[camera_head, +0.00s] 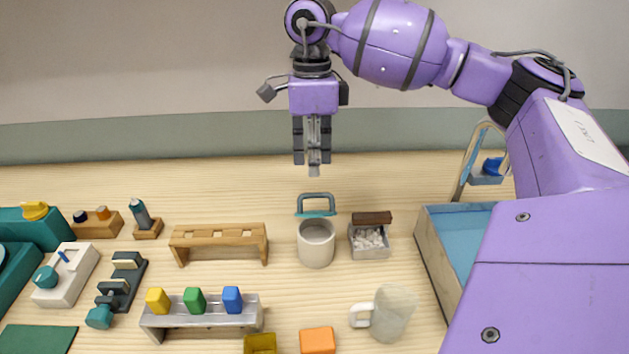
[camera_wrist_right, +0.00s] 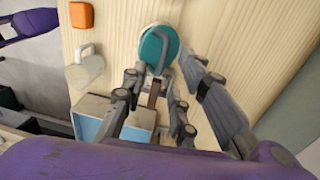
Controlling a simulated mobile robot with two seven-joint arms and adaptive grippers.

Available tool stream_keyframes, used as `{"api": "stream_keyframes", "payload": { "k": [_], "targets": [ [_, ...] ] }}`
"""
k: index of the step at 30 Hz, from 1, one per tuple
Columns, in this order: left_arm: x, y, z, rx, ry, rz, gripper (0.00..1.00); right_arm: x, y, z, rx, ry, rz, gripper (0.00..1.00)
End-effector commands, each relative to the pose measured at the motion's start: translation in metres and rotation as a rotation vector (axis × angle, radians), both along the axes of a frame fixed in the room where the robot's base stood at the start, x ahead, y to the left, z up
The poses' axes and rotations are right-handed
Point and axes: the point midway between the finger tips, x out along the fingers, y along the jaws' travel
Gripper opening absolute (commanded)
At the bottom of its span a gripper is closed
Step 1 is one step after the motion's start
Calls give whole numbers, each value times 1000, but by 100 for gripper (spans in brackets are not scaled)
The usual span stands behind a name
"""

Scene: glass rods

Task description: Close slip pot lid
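The slip pot (camera_head: 316,245) is a pale round pot near the middle of the table, its mouth showing open in the head view. Just behind it, a teal piece with a grey-blue arched handle, which looks like the lid (camera_head: 316,211), shows as a thin strip. I cannot tell whether it is joined to the pot. In the right wrist view a teal disc (camera_wrist_right: 157,48) lies just beyond the fingers. My right gripper (camera_head: 313,165) points down above and behind the pot, empty. Its fingers (camera_wrist_right: 165,88) stand apart in the wrist view. My left gripper is out of view.
A small box of white bits (camera_head: 370,250) with a brown top stands right of the pot, a wooden rack (camera_head: 218,235) left. A mug (camera_head: 392,312), orange block (camera_head: 317,341) and metal rack with coloured blocks (camera_head: 200,322) are in front. A blue-lined tray (camera_head: 437,258) is right.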

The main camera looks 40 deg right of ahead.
Motion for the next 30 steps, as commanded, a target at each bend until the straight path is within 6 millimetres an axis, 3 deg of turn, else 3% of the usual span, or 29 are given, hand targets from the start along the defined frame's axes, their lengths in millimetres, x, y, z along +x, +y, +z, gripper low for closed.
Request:
{"api": "stream_keyframes", "payload": {
  "k": [5,12,23,30],
  "targets": [
    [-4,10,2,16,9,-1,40,-3,1,-28,-1,2,0,27],
    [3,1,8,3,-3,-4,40,-5,3,-60,1,-1,2,27],
    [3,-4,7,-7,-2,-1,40,-6,3,-68,0,-3,3,27],
    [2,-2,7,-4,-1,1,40,-6,3,-68,0,-3,3,0]
  ]
}}
